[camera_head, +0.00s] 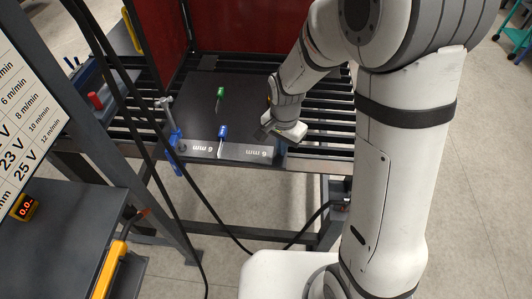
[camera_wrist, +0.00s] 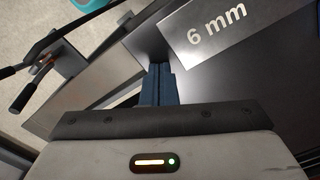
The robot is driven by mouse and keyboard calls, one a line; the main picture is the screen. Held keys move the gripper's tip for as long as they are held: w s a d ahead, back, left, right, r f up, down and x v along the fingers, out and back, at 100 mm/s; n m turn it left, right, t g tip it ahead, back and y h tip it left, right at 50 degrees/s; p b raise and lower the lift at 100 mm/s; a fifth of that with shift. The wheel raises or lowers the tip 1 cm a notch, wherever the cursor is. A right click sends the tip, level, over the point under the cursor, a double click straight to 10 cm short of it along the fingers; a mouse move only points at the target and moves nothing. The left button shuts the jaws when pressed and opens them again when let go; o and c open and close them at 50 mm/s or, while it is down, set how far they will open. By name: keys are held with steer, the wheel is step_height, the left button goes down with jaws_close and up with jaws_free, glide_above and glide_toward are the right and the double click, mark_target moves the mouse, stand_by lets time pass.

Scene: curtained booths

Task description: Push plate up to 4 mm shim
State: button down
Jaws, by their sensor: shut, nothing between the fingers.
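A dark plate (camera_head: 195,92) lies on the slatted table. The marked plate also shows at the top right of the wrist view (camera_wrist: 255,38). I cannot read a 4 mm mark on either. My gripper (camera_head: 271,136) is above the right end of the work. Its fingers (camera_wrist: 158,72) are shut and empty, beside the marked plate; I cannot tell whether they touch it.
Black cables hang across the left. Red curtains (camera_head: 245,25) stand behind. Bare slats (camera_head: 325,120) lie to the right.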

steer(key=shift+w, duration=0.35)
steer(key=shift+a, duration=0.6)
stand_by(0.4)
steer(key=shift+d, duration=0.25)
steer(key=shift+d, duration=0.35)
steer(key=shift+a, duration=0.5)
stand_by(1.0)
steer(key=shift+d+b, duration=0.3)
steer(key=shift+d, duration=0.2)
steer(key=shift+a, duration=0.6)
stand_by(0.6)
steer(key=shift+d, duration=0.1)
